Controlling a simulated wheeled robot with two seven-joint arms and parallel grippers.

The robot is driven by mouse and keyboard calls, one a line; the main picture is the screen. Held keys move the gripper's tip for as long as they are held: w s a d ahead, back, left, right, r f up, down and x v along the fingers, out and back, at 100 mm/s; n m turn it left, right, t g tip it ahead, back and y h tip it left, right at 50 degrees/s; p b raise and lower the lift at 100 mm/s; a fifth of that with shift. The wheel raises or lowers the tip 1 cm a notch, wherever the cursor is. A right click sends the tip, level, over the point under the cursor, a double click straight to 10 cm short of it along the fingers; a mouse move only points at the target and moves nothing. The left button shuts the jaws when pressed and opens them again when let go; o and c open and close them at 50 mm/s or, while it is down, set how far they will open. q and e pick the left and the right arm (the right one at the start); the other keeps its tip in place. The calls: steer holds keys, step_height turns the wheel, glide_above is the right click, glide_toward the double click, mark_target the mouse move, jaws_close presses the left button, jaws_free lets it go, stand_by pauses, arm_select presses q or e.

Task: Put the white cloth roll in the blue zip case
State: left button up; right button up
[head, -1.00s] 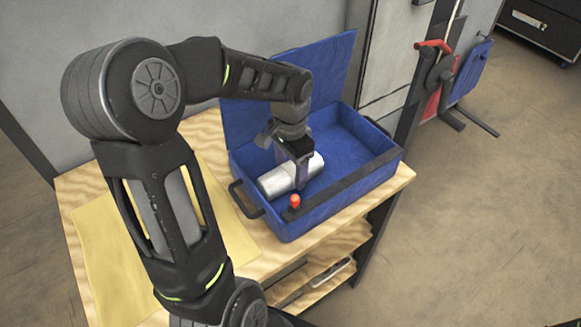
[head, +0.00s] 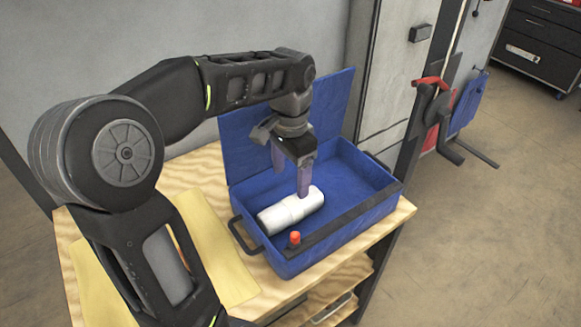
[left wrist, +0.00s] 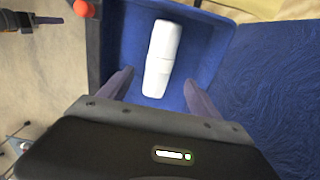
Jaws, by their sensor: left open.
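The white cloth roll (head: 291,210) lies on the floor of the open blue zip case (head: 375,197), near the case's left end. My left gripper (head: 303,180) is above the roll, pointing down, with nothing held. In the left wrist view its two fingers (left wrist: 160,85) are spread wide apart and clear of the roll. My right gripper is in neither view.
The case stands on a wooden table (head: 200,172) with its lid (head: 245,135) raised at the back. A small orange-red object (head: 295,237) sits at the case's front rim. A yellow sheet (head: 222,245) lies to the left. A grey cabinet (head: 395,50) stands behind.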

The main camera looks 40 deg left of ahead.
arm_select(q)
step_height(320, 180, up, 2)
steer(key=shift+r, duration=0.15)
stand_by(0.6)
